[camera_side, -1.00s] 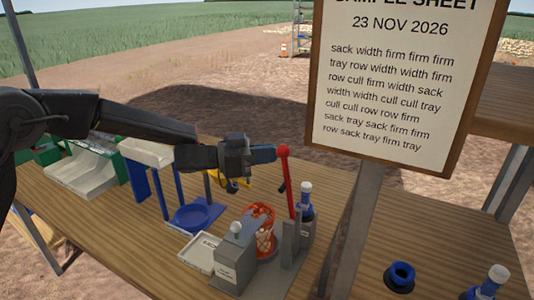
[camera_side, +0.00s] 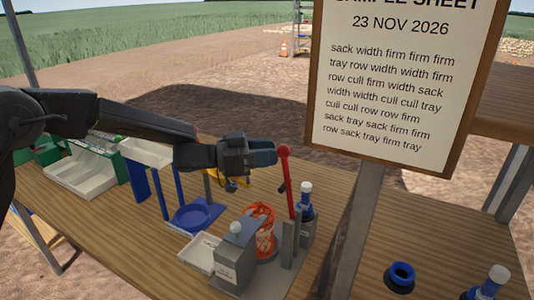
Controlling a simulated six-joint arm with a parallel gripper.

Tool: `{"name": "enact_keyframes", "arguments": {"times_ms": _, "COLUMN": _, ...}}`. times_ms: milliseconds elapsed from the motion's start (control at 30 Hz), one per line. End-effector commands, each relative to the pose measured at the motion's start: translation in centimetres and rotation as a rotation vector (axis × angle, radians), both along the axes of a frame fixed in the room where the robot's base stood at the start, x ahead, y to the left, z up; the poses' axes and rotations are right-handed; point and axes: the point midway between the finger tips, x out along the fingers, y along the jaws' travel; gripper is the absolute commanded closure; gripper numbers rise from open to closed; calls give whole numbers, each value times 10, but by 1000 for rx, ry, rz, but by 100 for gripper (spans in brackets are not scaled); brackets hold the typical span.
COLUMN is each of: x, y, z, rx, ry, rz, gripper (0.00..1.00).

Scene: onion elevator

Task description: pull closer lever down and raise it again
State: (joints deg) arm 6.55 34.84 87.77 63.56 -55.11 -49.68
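A red lever with a round red knob (camera_side: 284,150) stands nearly upright on a grey bracket at the right of the wooden table. A second, short lever with a white knob (camera_side: 236,228) sits on a grey box (camera_side: 236,262) nearer the camera. My gripper (camera_side: 272,153) is at the height of the red knob, just left of it, with its tips close to or touching the knob. I cannot tell whether the fingers are apart or whether they hold the knob.
An orange basket (camera_side: 259,225) stands behind the grey box. A blue dish (camera_side: 194,215), a white tray (camera_side: 198,252) and a white-capped blue bottle (camera_side: 306,200) are near. A sign board (camera_side: 400,90) rises at the right. The table's front left is clear.

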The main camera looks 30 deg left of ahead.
Motion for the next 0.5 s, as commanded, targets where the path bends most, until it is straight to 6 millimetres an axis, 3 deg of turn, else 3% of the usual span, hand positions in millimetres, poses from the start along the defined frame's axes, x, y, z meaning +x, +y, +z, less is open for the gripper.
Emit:
{"name": "enact_keyframes", "arguments": {"times_ms": 267, "x": -6, "y": -7, "z": 0, "rx": 3, "ry": -5, "rz": -27, "gripper": 44}}
{"name": "enact_keyframes", "arguments": {"times_ms": 500, "x": -7, "y": 3, "z": 2, "rx": 3, "ry": -3, "rz": -11, "gripper": 44}}
